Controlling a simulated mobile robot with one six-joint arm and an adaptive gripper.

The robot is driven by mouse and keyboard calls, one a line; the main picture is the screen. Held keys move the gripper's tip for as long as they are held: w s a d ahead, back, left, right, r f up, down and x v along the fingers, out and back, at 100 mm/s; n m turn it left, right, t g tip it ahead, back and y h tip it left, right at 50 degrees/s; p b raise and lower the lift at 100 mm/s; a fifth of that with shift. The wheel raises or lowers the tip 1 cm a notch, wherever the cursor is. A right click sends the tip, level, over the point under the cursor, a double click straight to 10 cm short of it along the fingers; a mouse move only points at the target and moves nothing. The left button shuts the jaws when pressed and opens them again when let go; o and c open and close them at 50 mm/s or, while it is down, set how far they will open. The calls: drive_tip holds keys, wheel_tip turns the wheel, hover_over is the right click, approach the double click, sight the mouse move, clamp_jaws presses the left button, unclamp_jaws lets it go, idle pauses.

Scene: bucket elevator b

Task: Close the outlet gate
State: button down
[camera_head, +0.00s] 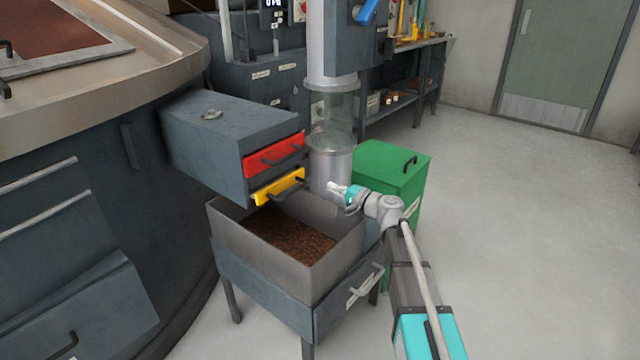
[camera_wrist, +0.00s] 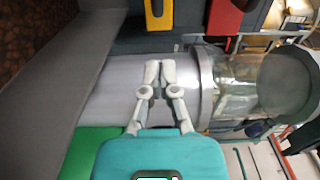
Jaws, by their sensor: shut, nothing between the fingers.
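A dark grey chute box (camera_head: 225,140) juts out from the large round vessel. Its front end carries a red panel (camera_head: 268,160) with a dark handle and, below it, a yellow panel (camera_head: 272,190) with a dark handle. I cannot tell from any marking which is the outlet gate. The yellow panel (camera_wrist: 158,14) and the red panel (camera_wrist: 224,18) show at the top of the wrist view. My gripper (camera_head: 334,187) is right of the yellow panel, apart from it. In the wrist view my gripper (camera_wrist: 159,68) is shut and empty, fingertips together.
A grey open bin (camera_head: 235,235) holding brown granules stands below the chute. A vertical pipe (camera_head: 330,165) with a clear section (camera_head: 332,112) rises behind my gripper. A green box (camera_head: 385,165) with a handle stands to the right. The floor at right is clear.

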drive_tip(key=shift+v, duration=1.7)
